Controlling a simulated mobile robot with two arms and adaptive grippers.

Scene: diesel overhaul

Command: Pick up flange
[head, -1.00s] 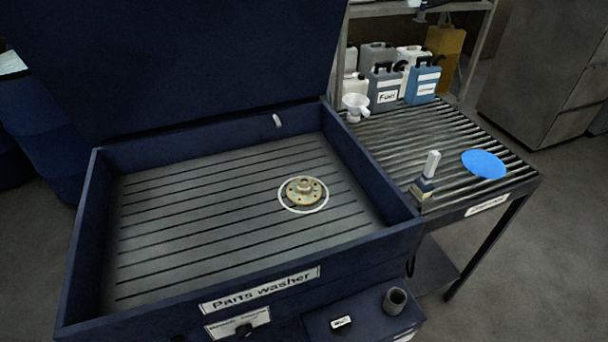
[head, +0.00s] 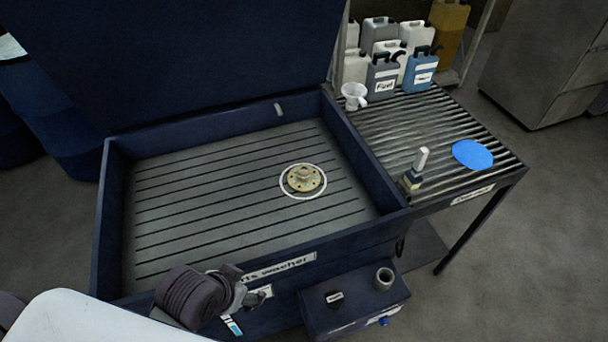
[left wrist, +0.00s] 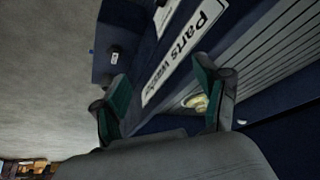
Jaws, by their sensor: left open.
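The flange (head: 303,179) is a round, brass-coloured part with a raised hub and holes around its rim. It lies flat inside a white ring on the slatted floor of the parts washer (head: 210,205). My left gripper (head: 240,308) is in front of the washer's front wall, apart from the flange and nearer to me. In the left wrist view the left gripper (left wrist: 162,84) is open with nothing between its green-padded fingers. The flange (left wrist: 197,103) shows there beyond the fingers, partly hidden by one finger. My right gripper is not in view.
The washer's walls surround the flange, and its raised lid (head: 200,60) stands behind. A slatted table (head: 430,130) at the right holds a blue disc (head: 472,155), a brush-like tool (head: 415,172), a funnel (head: 354,95) and several canisters. The washer floor around the flange is clear.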

